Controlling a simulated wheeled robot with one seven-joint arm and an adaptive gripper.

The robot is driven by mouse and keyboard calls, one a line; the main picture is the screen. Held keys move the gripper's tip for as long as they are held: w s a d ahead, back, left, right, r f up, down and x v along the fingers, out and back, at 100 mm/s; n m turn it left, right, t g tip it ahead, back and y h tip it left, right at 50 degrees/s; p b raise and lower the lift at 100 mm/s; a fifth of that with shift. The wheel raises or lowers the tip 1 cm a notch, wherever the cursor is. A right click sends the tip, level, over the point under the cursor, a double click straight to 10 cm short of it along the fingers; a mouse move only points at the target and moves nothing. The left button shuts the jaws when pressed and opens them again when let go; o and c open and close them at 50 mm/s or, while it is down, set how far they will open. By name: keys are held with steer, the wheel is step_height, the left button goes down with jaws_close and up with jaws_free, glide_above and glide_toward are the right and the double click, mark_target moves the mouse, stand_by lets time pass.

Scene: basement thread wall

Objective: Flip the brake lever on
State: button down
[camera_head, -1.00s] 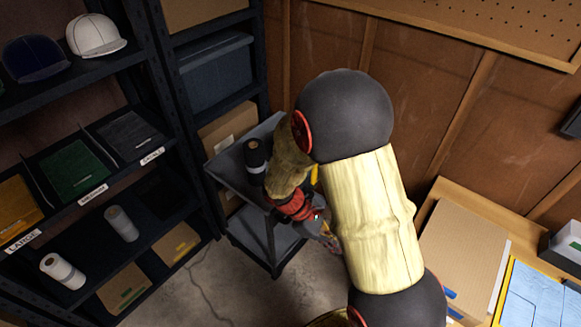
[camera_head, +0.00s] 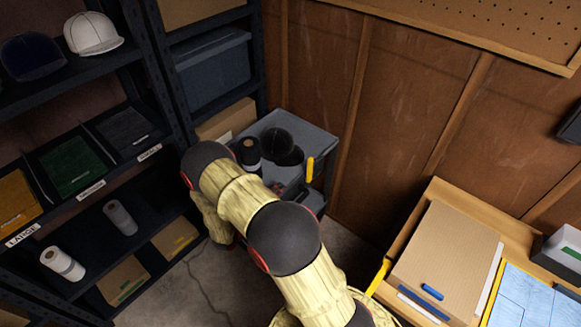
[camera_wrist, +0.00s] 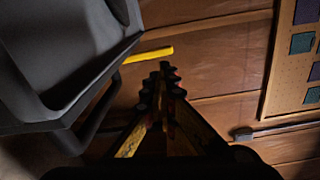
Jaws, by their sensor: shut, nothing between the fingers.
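A yellow lever (camera_head: 310,168), which I take for the brake lever, stands up at the right side of the dark grey cart (camera_head: 318,137). In the wrist view the yellow lever (camera_wrist: 148,54) lies nearly level across the picture, joined at its left end to the cart's side. My gripper (camera_wrist: 166,72) is shut and empty, with its fingertips close together. In the head view my arm hides most of the gripper.
A black roll (camera_head: 248,152) and dark round items stand on the cart's top. Shelves with caps and bins fill the left. A wooden bench (camera_head: 440,190) with a cardboard box (camera_head: 445,250) is at the right. The wooden wall (camera_head: 390,110) stands close behind.

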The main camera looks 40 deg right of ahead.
mark_target(308, 163)
steer(key=shift+w+r+n, duration=0.1)
steer(key=shift+r+n, duration=0.25)
steer(key=shift+n, duration=0.65)
steer(key=shift+d, duration=0.15)
steer(key=d+b, duration=0.1)
steer(key=d, duration=0.3)
steer(key=d+b, duration=0.1)
steer(key=d, duration=0.4)
steer(key=w+d+b, duration=0.1)
steer(key=d, duration=0.3)
steer(key=shift+d, duration=0.4)
steer(key=shift+r, duration=0.15)
